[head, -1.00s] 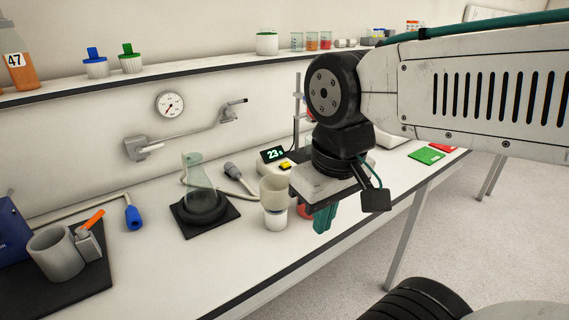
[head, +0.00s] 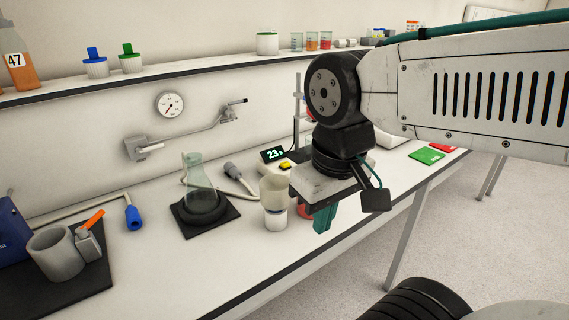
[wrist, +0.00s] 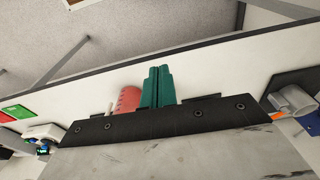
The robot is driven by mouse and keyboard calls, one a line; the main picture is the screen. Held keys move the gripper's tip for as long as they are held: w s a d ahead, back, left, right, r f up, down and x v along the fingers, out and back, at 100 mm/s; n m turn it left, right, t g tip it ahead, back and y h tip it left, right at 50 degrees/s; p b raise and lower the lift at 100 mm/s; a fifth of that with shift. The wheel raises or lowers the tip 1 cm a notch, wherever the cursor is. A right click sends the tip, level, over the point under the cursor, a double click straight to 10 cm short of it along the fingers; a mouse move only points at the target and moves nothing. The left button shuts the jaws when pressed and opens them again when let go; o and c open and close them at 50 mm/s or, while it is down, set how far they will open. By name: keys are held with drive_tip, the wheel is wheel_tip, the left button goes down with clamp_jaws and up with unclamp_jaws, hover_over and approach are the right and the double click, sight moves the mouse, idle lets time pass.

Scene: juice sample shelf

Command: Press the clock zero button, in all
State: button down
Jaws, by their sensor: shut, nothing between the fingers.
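The clock (head: 273,154) stands on the bench near the wall in the head view, its dark display reading about 23 in light digits. A yellow button (head: 285,165) sits on the white housing beside the display. My gripper (head: 325,218) has teal fingers pointing down, to the right of the button and nearer the bench's front edge, apart from it. The fingers are shut together with nothing between them, as the wrist view (wrist: 158,88) also shows. My arm hides part of the area behind the clock. I cannot make out the button in the wrist view.
A red container (wrist: 128,99) stands close beside my fingers. A flask (head: 199,172) sits on a dark pad to the left. Green (head: 426,155) and red cards lie on the right. Bare bench lies at the front.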

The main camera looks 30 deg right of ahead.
sight(285, 165)
drive_tip(key=w+d+f+m+y, duration=0.1)
drive_tip(key=w+d+m, duration=0.1)
drive_tip(key=w, duration=0.4)
drive_tip(key=w+d+f+m+t+y, duration=0.1)
drive_tip(key=w+d+m, duration=0.1)
drive_tip(key=w+m, duration=0.3)
drive_tip(key=w+d+m+y, duration=0.2)
drive_tip(key=w+m, duration=0.2)
drive_tip(key=w, duration=0.3)
drive_tip(key=shift+w+d+f+t, duration=0.1)
drive_tip(key=shift+w+f+t, duration=0.2)
drive_tip(key=shift+f, duration=0.1)
drive_tip(key=w+d+r+m+t+h, duration=0.1)
drive_tip(key=w+d+m+t, duration=0.2)
drive_tip(key=w+d+m, duration=0.2)
drive_tip(key=w+d+r+m+t+h, duration=0.1)
drive_tip(key=w+d+m+t, duration=0.2)
drive_tip(key=w+d+m, duration=0.2)
drive_tip(key=w+m, duration=0.3)
drive_tip(key=w, duration=0.2)
drive_tip(key=shift+d+r, duration=0.3)
drive_tip(key=shift+r, duration=0.05)
drive_tip(key=shift+w+f, duration=0.1)
drive_tip(key=shift+f, duration=4.3)
